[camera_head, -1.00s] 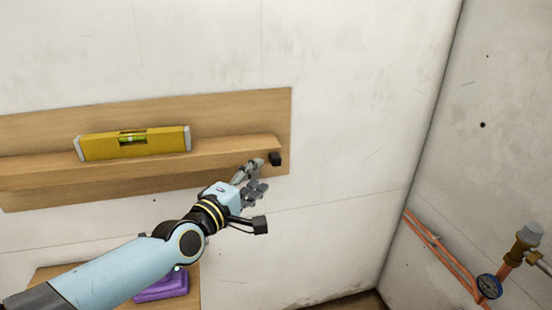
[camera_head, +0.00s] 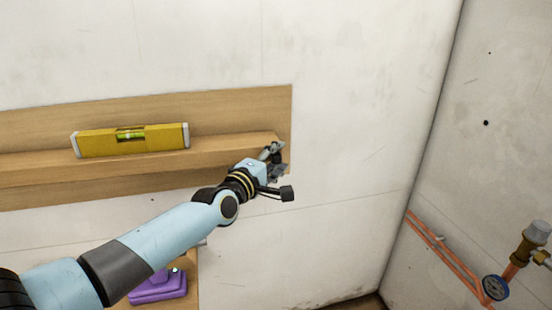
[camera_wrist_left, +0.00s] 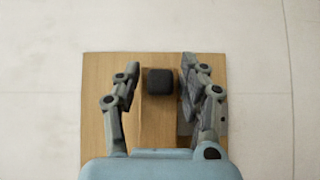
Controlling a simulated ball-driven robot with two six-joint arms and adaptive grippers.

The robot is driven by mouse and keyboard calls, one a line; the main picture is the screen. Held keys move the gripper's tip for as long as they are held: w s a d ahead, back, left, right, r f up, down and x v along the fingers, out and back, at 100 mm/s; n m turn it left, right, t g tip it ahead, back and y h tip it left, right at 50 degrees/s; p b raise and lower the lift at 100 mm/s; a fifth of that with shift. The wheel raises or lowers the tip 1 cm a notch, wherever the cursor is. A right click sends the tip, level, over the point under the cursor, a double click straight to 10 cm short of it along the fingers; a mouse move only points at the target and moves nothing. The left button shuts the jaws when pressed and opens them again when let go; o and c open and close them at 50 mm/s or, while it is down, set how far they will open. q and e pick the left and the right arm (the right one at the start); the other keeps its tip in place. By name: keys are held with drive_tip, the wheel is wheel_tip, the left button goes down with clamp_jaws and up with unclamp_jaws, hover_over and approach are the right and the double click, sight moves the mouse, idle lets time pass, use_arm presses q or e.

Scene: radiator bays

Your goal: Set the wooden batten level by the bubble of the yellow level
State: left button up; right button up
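The wooden batten (camera_head: 222,150) runs along a wider wooden board on the wall. The yellow level (camera_head: 165,138) lies on top of it, left of my arm, with a green bubble vial (camera_head: 131,135); the bubble's exact place is too small to tell. My left gripper (camera_head: 275,160) is at the batten's right end. In the left wrist view its fingers (camera_wrist_left: 160,85) are open on either side of a small black knob (camera_wrist_left: 160,81), with gaps visible. In the head view the gripper mostly hides the knob. My right gripper is not in view.
The backing board (camera_head: 215,107) is fixed to the pale wall. A purple object (camera_head: 158,287) sits on a wooden surface below my left arm. Copper pipes (camera_head: 447,255) and a round gauge (camera_head: 494,288) are on the right wall. The wall between is clear.

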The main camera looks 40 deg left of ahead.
use_arm(q)
clamp_jaws()
drive_tip(key=shift+r+p, duration=0.5)
drive_tip(key=shift+r, duration=0.6)
drive_tip(key=shift+o, duration=2)
unclamp_jaws()
drive_tip(key=shift+f, duration=0.1)
drive_tip(key=shift+s+f, duration=0.1)
drive_tip(key=shift+s, duration=0.25)
drive_tip(key=s+d, duration=0.1)
drive_tip(key=s, duration=1)
drive_tip(key=shift+s, duration=0.15)
